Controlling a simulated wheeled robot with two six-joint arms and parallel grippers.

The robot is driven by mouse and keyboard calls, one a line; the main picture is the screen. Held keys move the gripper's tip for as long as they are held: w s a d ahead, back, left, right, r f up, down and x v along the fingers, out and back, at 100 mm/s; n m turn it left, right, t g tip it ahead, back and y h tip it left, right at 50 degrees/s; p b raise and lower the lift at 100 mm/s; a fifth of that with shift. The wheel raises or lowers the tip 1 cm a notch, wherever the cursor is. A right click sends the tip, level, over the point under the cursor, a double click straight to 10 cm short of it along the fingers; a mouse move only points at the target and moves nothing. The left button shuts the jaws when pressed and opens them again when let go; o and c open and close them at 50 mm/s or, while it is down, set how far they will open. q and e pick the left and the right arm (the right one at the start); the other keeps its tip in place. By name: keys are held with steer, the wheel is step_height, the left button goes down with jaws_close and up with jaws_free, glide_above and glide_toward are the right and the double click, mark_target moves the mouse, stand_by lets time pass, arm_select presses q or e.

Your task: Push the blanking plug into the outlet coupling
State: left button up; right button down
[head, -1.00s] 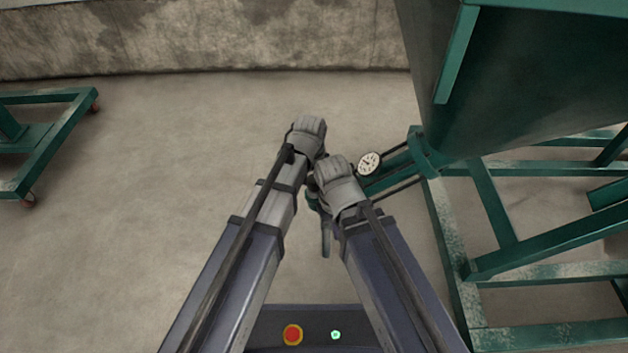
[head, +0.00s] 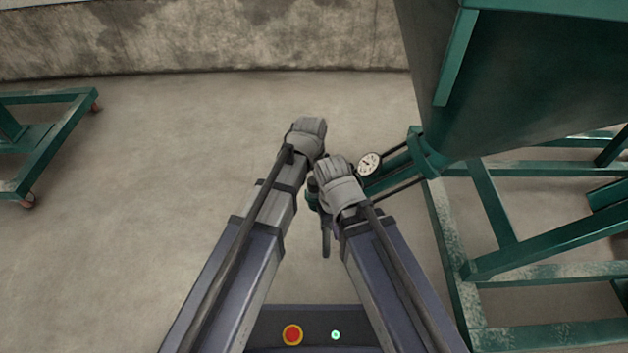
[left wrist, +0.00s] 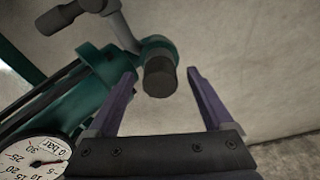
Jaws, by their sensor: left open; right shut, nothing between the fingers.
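The outlet coupling (left wrist: 158,47) is a green collar at the end of the green pipe in the left wrist view. The blanking plug (left wrist: 160,78) is a dark, short cylinder at its mouth, in line with it; how deep it sits I cannot tell. My left gripper (left wrist: 161,73) is open, one finger on each side of the plug, with visible gaps. My right gripper is shut and empty. The plug is hidden there.
A round pressure gauge (head: 369,163) sits on the pipe close beside my right gripper. A dark lever (head: 326,240) hangs below the hands. A large green hopper (head: 510,90) and its frame (head: 455,270) stand right. Floor at left is clear up to a wheeled frame (head: 58,140).

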mark_target(313, 184)
arm_select(q)
steer(key=r+p, duration=0.4)
steer(key=s+r+p, duration=0.1)
steer(key=r+p, duration=0.1)
steer(key=r, duration=0.1)
steer(key=shift+a+r+p, duration=0.1)
steer(key=shift+p, duration=0.2)
